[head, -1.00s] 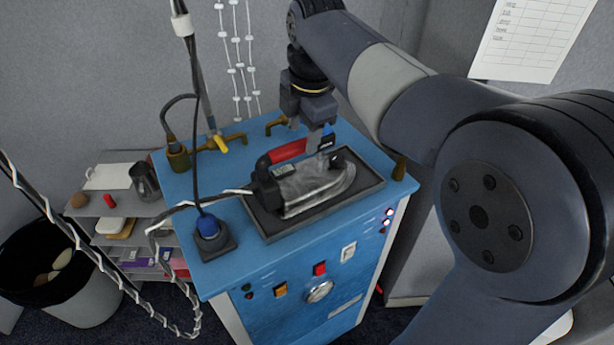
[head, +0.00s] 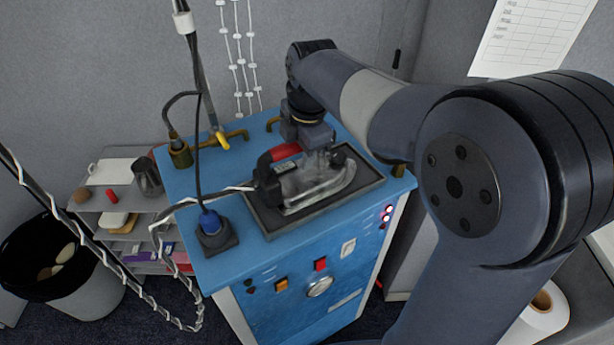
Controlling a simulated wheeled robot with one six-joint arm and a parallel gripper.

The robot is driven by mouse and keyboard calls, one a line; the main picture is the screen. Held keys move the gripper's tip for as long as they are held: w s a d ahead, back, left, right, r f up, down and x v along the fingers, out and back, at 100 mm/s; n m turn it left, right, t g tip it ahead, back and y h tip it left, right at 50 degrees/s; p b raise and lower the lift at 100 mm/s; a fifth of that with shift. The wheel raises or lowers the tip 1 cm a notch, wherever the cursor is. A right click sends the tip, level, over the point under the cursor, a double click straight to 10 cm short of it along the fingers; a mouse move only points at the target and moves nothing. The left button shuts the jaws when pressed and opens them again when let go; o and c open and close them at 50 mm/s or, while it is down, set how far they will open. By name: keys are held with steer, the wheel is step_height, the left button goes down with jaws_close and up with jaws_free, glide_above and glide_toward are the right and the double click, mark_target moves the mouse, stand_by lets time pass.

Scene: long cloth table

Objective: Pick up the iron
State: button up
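The iron (head: 305,192) rests on a dark rectangular pad (head: 272,228) on top of a blue cabinet. It has a grey metal body, a black rear and a red handle part, with a cord leaving its left end. My gripper (head: 322,158) points down at the iron's handle, over the front half of the iron. The fingers overlap the handle and body in the picture, and their tips are hard to make out. I cannot tell whether they touch the handle or how far apart they are.
A cord and hanging cable stand left of the iron. Shelves (head: 110,205) and a bin (head: 75,290) are further left.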

jaws_close()
steer(key=shift+r, duration=0.15)
steer(key=shift+r, duration=0.15)
